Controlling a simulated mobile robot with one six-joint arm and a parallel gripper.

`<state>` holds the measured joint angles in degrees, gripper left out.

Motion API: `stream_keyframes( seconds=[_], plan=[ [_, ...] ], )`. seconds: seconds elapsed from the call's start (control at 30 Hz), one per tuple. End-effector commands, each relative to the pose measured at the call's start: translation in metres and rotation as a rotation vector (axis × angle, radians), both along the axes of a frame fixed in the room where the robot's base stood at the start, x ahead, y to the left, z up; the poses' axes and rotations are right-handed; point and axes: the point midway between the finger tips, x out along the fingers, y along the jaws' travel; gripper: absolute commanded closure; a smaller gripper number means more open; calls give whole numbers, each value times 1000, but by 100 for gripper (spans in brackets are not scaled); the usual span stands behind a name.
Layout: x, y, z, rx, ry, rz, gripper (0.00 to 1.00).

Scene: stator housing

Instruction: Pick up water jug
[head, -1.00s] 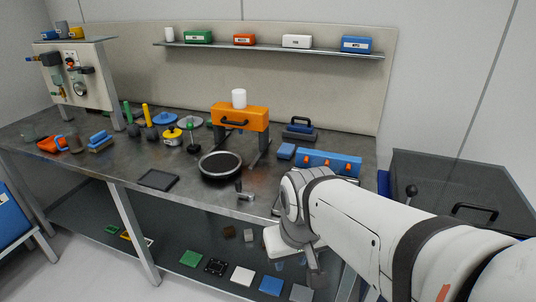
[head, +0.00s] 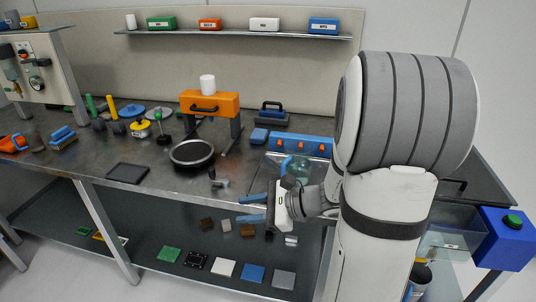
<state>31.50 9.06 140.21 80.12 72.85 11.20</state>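A clear, bluish vessel (head: 299,168), which looks like the water jug, stands at the front right of the bench, before the blue box with orange knobs. My arm and gripper partly hide its lower part. My gripper (head: 248,208) is in front of the bench's front edge, below and left of the vessel. Its two blue fingers point left and are apart, with nothing between them.
A dark round dish (head: 192,153) and a small grey metal fitting (head: 217,180) lie near the bench's front edge. An orange stand (head: 210,103) is behind them. The lower shelf (head: 140,250) holds several small blocks and plates. A blue box with a green button (head: 509,228) is at right.

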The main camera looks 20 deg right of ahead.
Motion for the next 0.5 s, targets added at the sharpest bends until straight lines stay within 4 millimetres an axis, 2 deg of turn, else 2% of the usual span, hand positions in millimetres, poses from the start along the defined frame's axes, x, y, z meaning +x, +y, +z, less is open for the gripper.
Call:
stream_keyframes(
  seconds=[0.03, 0.1, 0.2, 0.3, 0.4, 0.5],
  plan=[
    [16, -27, -9, 107, 17, -138, 66],
    [34, -64, -13, 234, 17, -307, 66],
    [49, -112, -21, 372, 3, -505, 66],
    [54, -149, -27, 462, -14, -641, 66],
    [56, -169, -31, 507, -26, -714, 66],
    [63, -173, -32, 524, -31, -737, 66]
  ],
)
